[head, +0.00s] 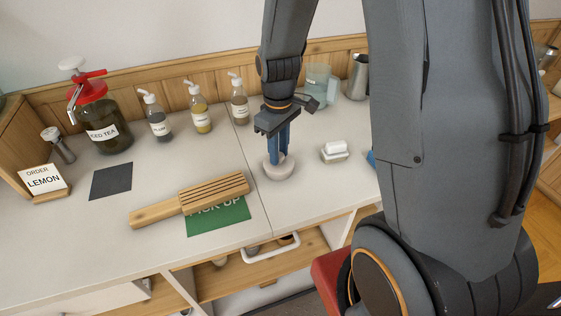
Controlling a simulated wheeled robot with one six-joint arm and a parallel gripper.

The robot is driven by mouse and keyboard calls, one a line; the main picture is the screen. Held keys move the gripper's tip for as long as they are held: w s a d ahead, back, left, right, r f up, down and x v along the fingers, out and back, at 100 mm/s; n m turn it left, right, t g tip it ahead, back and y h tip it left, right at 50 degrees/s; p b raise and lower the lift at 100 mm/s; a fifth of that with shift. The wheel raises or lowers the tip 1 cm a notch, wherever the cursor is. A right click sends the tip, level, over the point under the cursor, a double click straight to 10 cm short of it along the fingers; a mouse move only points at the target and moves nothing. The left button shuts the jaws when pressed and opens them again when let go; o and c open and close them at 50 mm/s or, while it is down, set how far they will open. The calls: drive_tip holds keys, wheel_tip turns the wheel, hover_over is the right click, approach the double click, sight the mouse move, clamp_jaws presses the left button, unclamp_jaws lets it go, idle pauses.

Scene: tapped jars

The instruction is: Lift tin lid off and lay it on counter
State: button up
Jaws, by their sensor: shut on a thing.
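My gripper (279,160) points straight down over the counter with its blue fingers shut on the low, round, pale lid (288,172). The lid is at or very near the counter top, right of the wooden paddle. I cannot tell whether a tin is under it or whether it touches the counter. The fingers hide the middle of its top. The counter (310,205) is pale grey and bare around the lid.
A slatted wooden paddle (190,200) lies over a green pick-up mat (218,221). A small white block on a dish (334,153) is to the right. Pump bottles (201,115), a red-topped iced tea jar (100,115) and a metal pitcher (358,78) stand behind.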

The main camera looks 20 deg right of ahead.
drive_tip(key=shift+r+p, duration=2.95)
drive_tip(key=shift+r, duration=0.6)
